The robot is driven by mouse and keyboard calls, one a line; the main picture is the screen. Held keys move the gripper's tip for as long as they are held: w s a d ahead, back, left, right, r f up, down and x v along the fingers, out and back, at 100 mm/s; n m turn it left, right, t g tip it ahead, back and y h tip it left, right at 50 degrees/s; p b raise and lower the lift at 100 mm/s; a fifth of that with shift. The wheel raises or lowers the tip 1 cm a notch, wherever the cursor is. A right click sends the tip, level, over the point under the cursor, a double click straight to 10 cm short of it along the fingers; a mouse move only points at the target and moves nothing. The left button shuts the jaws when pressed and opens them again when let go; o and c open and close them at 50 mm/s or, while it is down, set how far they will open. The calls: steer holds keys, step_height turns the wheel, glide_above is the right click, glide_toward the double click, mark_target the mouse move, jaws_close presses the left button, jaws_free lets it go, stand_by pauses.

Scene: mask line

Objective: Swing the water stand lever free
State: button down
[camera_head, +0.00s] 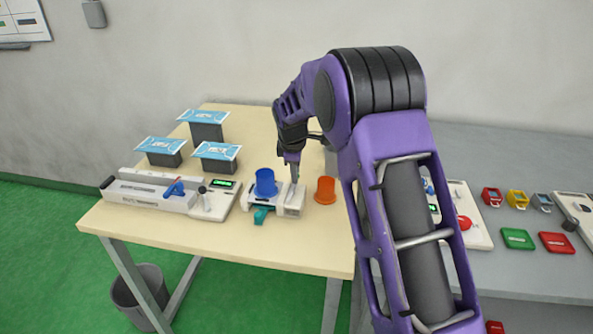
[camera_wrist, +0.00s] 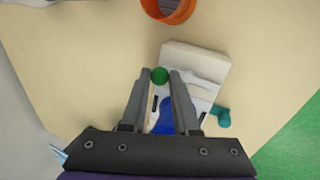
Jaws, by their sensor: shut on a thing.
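The water stand (camera_head: 290,207) is a small white and grey device on the wooden table. It also shows in the wrist view (camera_wrist: 197,62). A blue cup (camera_head: 265,184) stands on its left part; in the wrist view the cup (camera_wrist: 166,118) is partly hidden between my fingers. A teal part (camera_head: 261,214) sticks out at the stand's front and shows in the wrist view (camera_wrist: 223,117). My gripper (camera_wrist: 160,76) points down over the stand, shut on a round green knob (camera_wrist: 160,75), apparently the lever's. In the head view my gripper (camera_head: 293,180) hides the knob.
An orange cup (camera_head: 325,190) stands close right of the stand. A white device (camera_head: 150,194) with a blue lever is left of it. Several black boxes with blue-white packs (camera_head: 214,151) stand behind. A grey table (camera_head: 520,280) with coloured items is at right.

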steer(key=shift+a+n, duration=0.15)
steer(key=shift+n, duration=0.45)
steer(key=c, duration=0.7)
jaws_free()
steer(key=v, duration=0.5)
steer(key=p+v, duration=0.1)
steer(key=v, duration=1.1)
steer(key=shift+s+d+r, duration=0.1)
steer(key=shift+d+r, duration=0.1)
steer(key=shift+d, duration=0.05)
